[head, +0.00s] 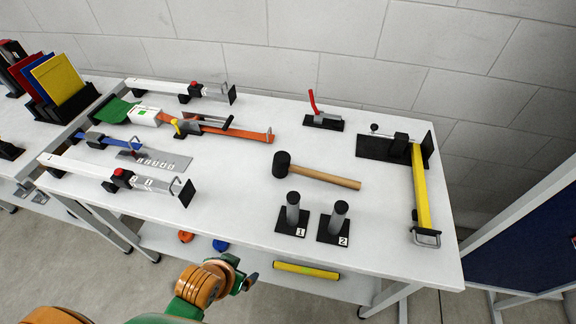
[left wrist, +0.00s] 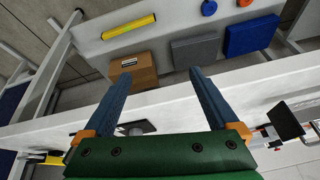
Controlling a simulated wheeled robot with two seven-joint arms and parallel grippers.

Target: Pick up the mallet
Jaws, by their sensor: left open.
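The mallet (head: 318,177) lies on the white table (head: 235,215) in the head view. Its black head (head: 282,165) is at the left and its wooden handle points right and slightly toward me. My left gripper (head: 240,275) is in front of the table's near edge, well short of the mallet and apart from it. In the left wrist view its two blue fingers (left wrist: 150,90) are spread with nothing between them. The mallet is not recognisable in the left wrist view. My right gripper is in neither view.
Two grey posts on black bases (head: 293,210) (head: 340,219) stand between the mallet and the near edge. A yellow bar (head: 421,185) lies at the right, a red-handled clamp (head: 323,120) behind. A lower shelf holds a yellow cylinder (head: 307,269) and boxes (left wrist: 252,35).

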